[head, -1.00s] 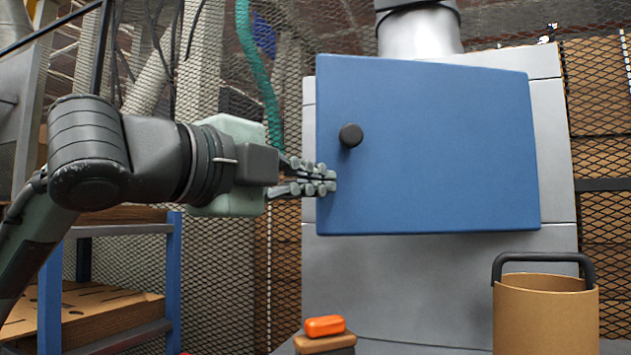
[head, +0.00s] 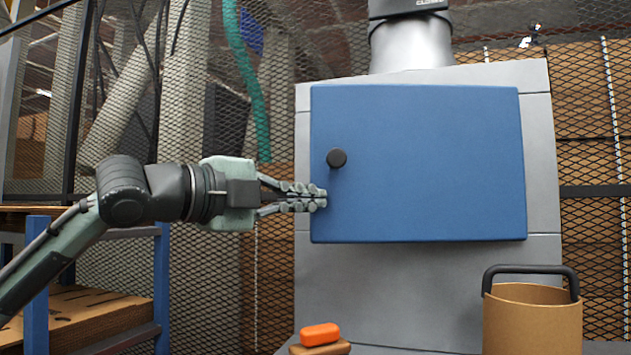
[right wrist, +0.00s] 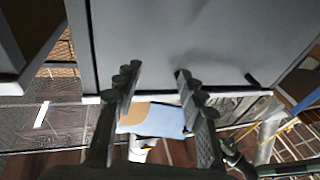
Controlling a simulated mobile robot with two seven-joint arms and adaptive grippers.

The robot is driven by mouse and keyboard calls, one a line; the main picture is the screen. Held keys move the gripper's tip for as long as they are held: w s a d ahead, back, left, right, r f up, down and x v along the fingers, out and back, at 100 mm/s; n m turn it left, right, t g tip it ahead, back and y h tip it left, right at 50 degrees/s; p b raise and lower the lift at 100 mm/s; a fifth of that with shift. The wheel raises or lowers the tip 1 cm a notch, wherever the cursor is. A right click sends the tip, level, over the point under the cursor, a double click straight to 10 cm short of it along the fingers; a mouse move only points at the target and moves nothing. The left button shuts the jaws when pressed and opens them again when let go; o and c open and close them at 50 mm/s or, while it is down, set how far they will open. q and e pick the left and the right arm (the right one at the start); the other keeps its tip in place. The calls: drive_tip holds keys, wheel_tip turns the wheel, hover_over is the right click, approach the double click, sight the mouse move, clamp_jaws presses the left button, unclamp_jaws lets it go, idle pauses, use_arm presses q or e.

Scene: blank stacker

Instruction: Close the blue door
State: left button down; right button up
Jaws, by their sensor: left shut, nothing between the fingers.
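The blue door (head: 430,165) is on the front of a grey cabinet (head: 375,285) in the head view. It lies nearly flat against the front; I cannot tell whether it is fully shut. A round black knob (head: 337,158) sits near its left edge. My left gripper (head: 322,198) is shut and empty. Its fingertips are at the door's left edge, below the knob, and appear to touch it. My right gripper (right wrist: 155,82) shows only in the right wrist view. Its fingers are apart with nothing held between them.
A brown bin (head: 530,320) with a black handle stands at the lower right. An orange block (head: 320,334) lies on a brown one below the door. A blue-framed rack (head: 162,285) stands at the left. Wire mesh (head: 590,130) is behind the cabinet.

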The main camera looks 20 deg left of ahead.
use_arm(q)
drive_tip(key=w+a+p, duration=0.3)
drive_tip(key=w+p, duration=0.4)
drive_tip(key=w, duration=0.2)
drive_tip(key=shift+w+a+r+h+p, duration=0.25)
drive_tip(key=shift+w+r+h+p, duration=0.05)
drive_tip(key=shift+p, duration=0.1)
use_arm(e)
drive_tip(key=s+d+f+g+h, duration=0.2)
drive_tip(key=s+d+f+g, duration=0.2)
drive_tip(key=f, duration=0.4)
drive_tip(key=s+d+f+m+g+h, duration=0.1)
drive_tip(key=s+d+f+g+h, duration=0.2)
drive_tip(key=d+f+g, duration=0.3)
drive_tip(key=s+d+f+m+g+h, duration=0.1)
drive_tip(key=s+d+f+g+h, duration=0.2)
drive_tip(key=s+d+f+g, duration=0.2)
drive_tip(key=shift+s+d+f+g, duration=0.4)
drive_tip(key=shift+d+f, duration=1.15)
drive_tip(key=shift+f, duration=1.45)
